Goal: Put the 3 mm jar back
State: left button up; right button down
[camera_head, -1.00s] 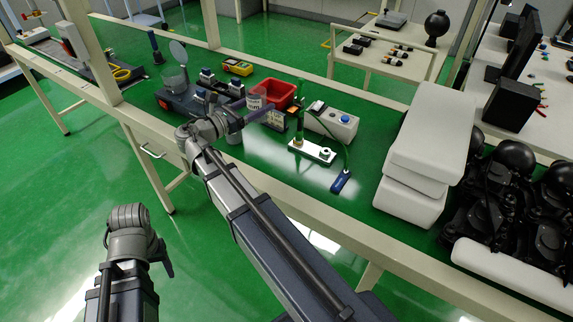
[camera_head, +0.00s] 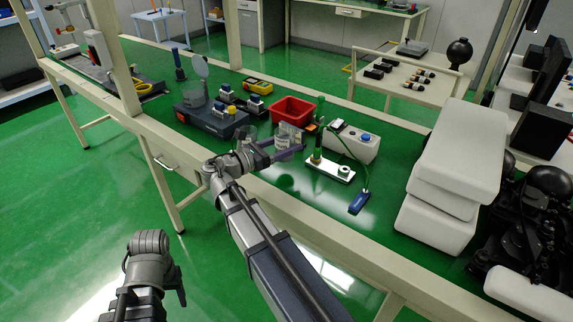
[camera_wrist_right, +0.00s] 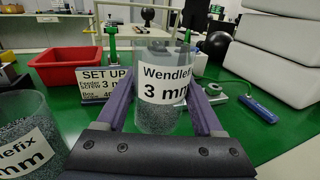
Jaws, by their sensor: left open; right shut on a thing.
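The 3 mm jar is a clear jar of small grey pieces with a white "Wendlefix 3 mm" label. In the right wrist view the jar (camera_wrist_right: 160,112) stands upright between the purple fingers of my right gripper (camera_wrist_right: 165,118), which is shut on it. In the head view the jar (camera_head: 284,133) is over the near part of the green bench, in front of the red bin; I cannot tell whether it touches the bench. My left gripper (camera_head: 150,258) is open and empty, low in front of the bench, away from the jar.
A second labelled jar (camera_wrist_right: 22,135) stands at the left of the wrist view. A red bin (camera_head: 292,111) and a "SET UP" card (camera_wrist_right: 100,84) are behind the held jar. A small white-based stand (camera_head: 330,170) with a cable is to the right. White blocks (camera_head: 440,225) stand further right.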

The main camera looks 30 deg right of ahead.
jog(key=shift+f, duration=0.15)
notch_tip(320, 180, down, 4)
jog(key=b, duration=0.3)
jog(key=shift+b, duration=0.3)
grip_release()
jog(key=shift+a+r, duration=0.2)
jog(key=a, duration=0.7)
jog(key=s+a, duration=0.1)
jog(key=a, duration=0.3)
jog(key=shift+a, duration=0.35)
